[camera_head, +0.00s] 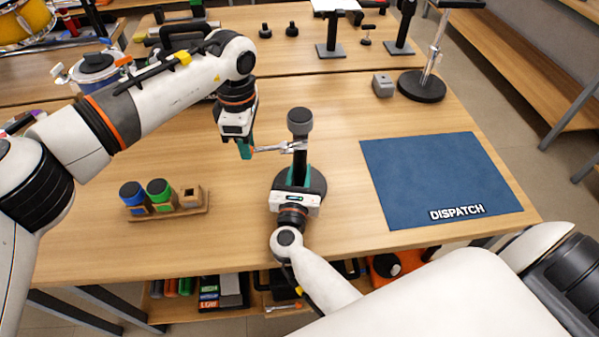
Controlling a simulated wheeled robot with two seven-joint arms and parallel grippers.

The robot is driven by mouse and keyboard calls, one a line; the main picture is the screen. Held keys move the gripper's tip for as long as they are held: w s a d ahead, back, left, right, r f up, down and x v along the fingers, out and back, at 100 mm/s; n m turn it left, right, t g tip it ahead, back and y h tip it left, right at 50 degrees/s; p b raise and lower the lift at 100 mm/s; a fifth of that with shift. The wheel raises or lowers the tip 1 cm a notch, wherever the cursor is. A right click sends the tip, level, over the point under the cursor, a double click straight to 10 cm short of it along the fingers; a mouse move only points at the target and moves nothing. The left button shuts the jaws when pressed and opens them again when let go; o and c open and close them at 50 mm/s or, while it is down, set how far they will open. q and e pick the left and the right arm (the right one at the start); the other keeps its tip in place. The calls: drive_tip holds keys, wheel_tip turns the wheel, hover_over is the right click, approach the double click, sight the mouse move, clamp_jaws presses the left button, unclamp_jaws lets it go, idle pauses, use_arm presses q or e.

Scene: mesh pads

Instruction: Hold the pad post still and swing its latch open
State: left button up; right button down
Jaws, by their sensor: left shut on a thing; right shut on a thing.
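The pad post (300,130) stands upright near the middle of the table, dark with a round grey head and a round black base (319,185). Its silver latch (275,148) sticks out to the left from below the head. My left gripper (246,152) is at the latch's left end and is shut on it. My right gripper (298,177) comes from the front and is shut on the post's lower part, above the base. It hides part of the post and base.
A blue DISPATCH mat (440,150) lies to the right. A wooden rack (185,210) with blue and green capped jars is at the left front. A small grey block (382,84) and a stand with a black base (422,86) are at the back right. The wood between is clear.

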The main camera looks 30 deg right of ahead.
use_arm(q)
drive_tip(key=shift+w+d, duration=0.25)
drive_tip(key=shift+w, duration=0.3)
drive_tip(key=shift+w+d, duration=0.9)
drive_tip(key=shift+w, duration=0.3)
drive_tip(key=o, duration=1)
wheel_tip(320, 180, up, 12)
drive_tip(key=shift+s, duration=0.15)
